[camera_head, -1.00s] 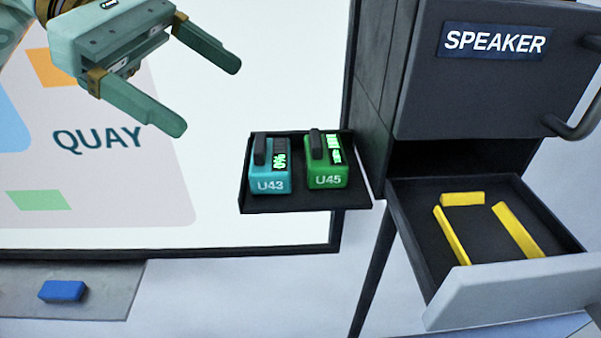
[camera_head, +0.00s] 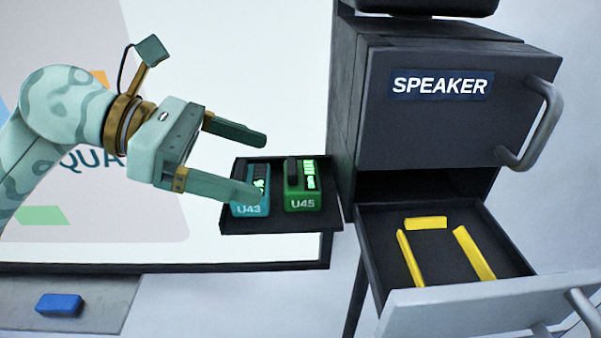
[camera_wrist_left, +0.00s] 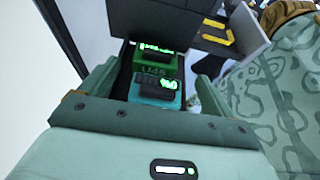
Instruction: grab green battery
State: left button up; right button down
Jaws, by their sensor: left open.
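The green battery (camera_head: 303,190), marked U45, stands upright on a small dark shelf (camera_head: 285,226) at the cabinet's left side. A teal battery (camera_head: 250,209), marked U43, stands to its left on the same shelf. My left gripper (camera_head: 262,168) is open and empty. In the head view its fingers reach over the teal battery from the left, and one fingertip covers part of it. In the left wrist view the teal battery (camera_wrist_left: 158,95) lies between the fingers, and the green battery (camera_wrist_left: 160,66) is just beyond it. My right gripper is not in view.
The dark cabinet has a closed drawer (camera_head: 440,125) labelled SPEAKER with a grey handle. Below it an open drawer (camera_head: 375,262) holds yellow strips (camera_head: 426,223). A whiteboard (camera_head: 240,60) stands behind my arm. A blue block (camera_head: 59,304) lies on a ledge at lower left.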

aim_at(287, 169)
pick_arm(q)
jog(key=p+x, duration=0.1)
jog(key=x, duration=0.1)
jog(key=p+x, duration=0.1)
jog(key=x, duration=0.1)
jog(key=shift+w+r, duration=0.2)
jog(key=shift+w, duration=0.05)
jog(key=shift+d+f, duration=0.2)
jog(key=shift+d, duration=0.2)
jog(key=shift+a, duration=0.2)
jog(key=c, duration=0.8)
jog(key=shift+d, duration=0.1)
jog(key=c, duration=0.4)
